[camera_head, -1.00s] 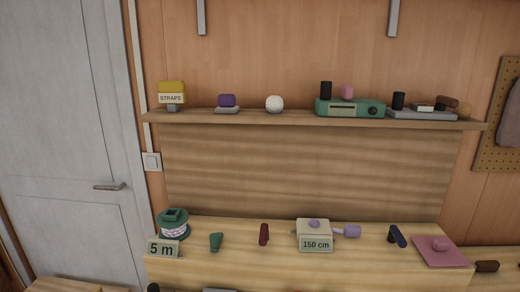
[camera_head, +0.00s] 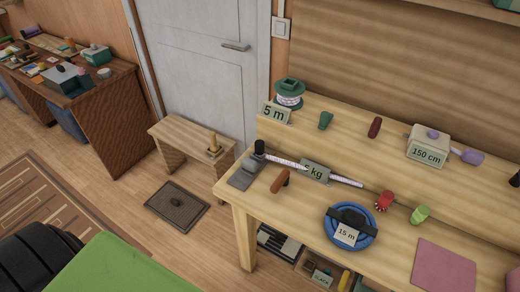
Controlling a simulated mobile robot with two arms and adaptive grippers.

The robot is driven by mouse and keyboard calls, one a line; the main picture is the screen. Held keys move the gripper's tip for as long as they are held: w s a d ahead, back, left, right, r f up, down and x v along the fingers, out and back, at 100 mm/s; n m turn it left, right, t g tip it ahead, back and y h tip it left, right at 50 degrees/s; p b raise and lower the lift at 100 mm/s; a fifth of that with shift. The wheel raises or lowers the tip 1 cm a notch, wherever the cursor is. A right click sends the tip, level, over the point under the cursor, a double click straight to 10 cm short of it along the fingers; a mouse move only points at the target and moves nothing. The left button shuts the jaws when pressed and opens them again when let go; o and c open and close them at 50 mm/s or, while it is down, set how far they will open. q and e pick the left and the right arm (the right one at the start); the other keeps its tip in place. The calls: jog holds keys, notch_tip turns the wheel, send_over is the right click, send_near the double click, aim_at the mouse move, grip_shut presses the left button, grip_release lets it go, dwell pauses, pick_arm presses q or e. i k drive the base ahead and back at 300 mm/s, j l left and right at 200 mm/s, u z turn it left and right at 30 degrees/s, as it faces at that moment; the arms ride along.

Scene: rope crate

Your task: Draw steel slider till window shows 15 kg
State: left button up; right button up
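A pale, marked bar or strap (camera_head: 285,161) runs slantwise across the front of the workbench. A grey-green label or window piece (camera_head: 315,171) sits across its middle; its text reads like "5 kg", but the left end of the text is unclear. At the bar's left end is a grey metal plate (camera_head: 243,177) with a black upright knob (camera_head: 260,148). I cannot tell which part is the steel slider. Neither of my grippers is in view.
Close by on the workbench (camera_head: 300,218) lie a brown handle (camera_head: 280,181), a blue "15 m" coil (camera_head: 337,245), a red piece (camera_head: 384,201) and a green piece (camera_head: 420,215). A green "5 m" spool (camera_head: 289,92) and "150 cm" box (camera_head: 428,147) stand behind. A low stool (camera_head: 180,132) stands left.

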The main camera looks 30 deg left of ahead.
aim_at(250, 167)
jog(key=j+u, duration=0.1)
jog(key=u, duration=0.3)
jog(key=k+j+u, duration=0.1)
jog(key=u, duration=0.25)
